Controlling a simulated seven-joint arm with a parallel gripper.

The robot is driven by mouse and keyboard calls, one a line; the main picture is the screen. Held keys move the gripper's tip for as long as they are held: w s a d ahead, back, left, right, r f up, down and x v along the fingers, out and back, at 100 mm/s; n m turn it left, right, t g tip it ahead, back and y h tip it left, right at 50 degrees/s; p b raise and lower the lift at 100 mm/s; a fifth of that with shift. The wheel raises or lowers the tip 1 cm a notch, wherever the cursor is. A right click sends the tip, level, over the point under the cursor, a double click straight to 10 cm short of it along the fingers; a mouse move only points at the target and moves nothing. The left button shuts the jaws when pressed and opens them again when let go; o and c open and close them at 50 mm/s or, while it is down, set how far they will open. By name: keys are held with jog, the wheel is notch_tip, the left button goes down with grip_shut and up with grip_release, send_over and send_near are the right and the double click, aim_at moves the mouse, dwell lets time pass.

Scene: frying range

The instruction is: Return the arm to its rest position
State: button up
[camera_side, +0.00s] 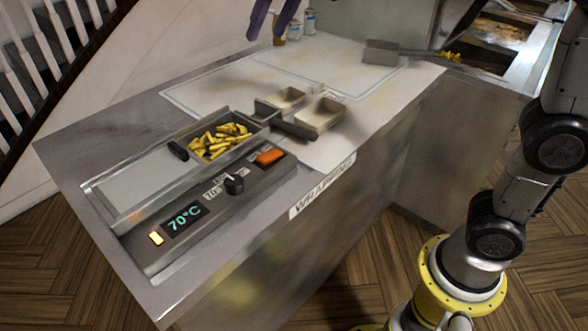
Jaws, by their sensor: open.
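My gripper (266,33) shows at the top edge of the side view, with only its two dark purple fingers in the picture. The fingers point down and stand apart, with nothing visible between them. They appear above the back part of the counter (340,62), just left of some small bottles. The rest of the gripper is cut off by the top of the picture. Part of my arm stands at the right on a yellow base ring.
A warmer (165,262) reading 70°C holds fries (219,140) in one bay. Two small open boxes (319,115) sit behind it. A scoop (381,52) lies near the fryer station at the back right. Small bottles (308,21) stand at the back. The counter's back middle is mostly clear.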

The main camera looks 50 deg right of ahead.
jog(key=s+d+f, duration=0.3)
jog(key=s, duration=0.4)
jog(key=s+d+f, duration=0.3)
jog(key=s, duration=0.4)
jog(key=s+d+f, duration=0.2)
jog(key=s+f, duration=0.1)
jog(key=s, duration=0.4)
jog(key=s+f+n, duration=0.2)
jog(key=s+f, duration=0.2)
jog(key=f, duration=0.3)
jog(key=shift+s+f+g, duration=0.3)
jog(key=shift+s+f, duration=0.05)
jog(key=shift+a, duration=0.1)
